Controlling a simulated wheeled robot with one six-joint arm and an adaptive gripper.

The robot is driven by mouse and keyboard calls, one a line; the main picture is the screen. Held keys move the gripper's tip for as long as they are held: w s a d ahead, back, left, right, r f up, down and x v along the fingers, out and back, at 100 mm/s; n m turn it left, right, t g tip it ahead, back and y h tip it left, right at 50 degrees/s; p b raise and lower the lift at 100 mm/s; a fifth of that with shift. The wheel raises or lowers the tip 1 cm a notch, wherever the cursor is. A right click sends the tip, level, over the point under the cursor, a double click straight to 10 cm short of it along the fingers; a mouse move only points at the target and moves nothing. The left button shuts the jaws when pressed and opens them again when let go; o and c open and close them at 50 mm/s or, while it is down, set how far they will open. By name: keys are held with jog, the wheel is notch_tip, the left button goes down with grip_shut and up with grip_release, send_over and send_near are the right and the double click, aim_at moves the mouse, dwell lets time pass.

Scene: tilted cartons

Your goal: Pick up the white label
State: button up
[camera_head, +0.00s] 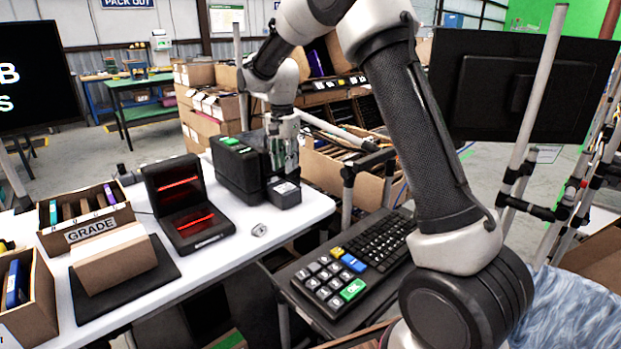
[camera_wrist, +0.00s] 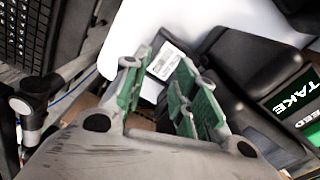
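The white label (camera_wrist: 166,61) carries small dark print and shows between my fingertips in the wrist view, at the edge of a black device. In the head view a small pale patch (camera_head: 284,188) on top of the small black unit looks like the same label. My gripper (camera_head: 287,172) points down just above that unit. In the wrist view my gripper (camera_wrist: 158,66) has its two green-padded fingers spread apart, with nothing held between them. I cannot tell how far the fingertips are from the label.
A black machine (camera_head: 238,168) with green markings stands beside my gripper. An open scanner with red lines (camera_head: 186,202), a small grey object (camera_head: 259,230) and a GRADE box (camera_head: 88,222) share the white table (camera_head: 215,258). A keyboard (camera_head: 352,262) lies at the right.

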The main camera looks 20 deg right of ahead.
jog(key=f+m, duration=0.1)
jog(key=f, duration=0.1)
jog(key=f+m, duration=0.1)
jog(key=f, duration=0.1)
jog(key=d+f+m, duration=0.1)
jog(key=f, duration=0.2)
jog(key=shift+m, duration=0.3)
jog(key=shift+a, duration=0.1)
grip_shut()
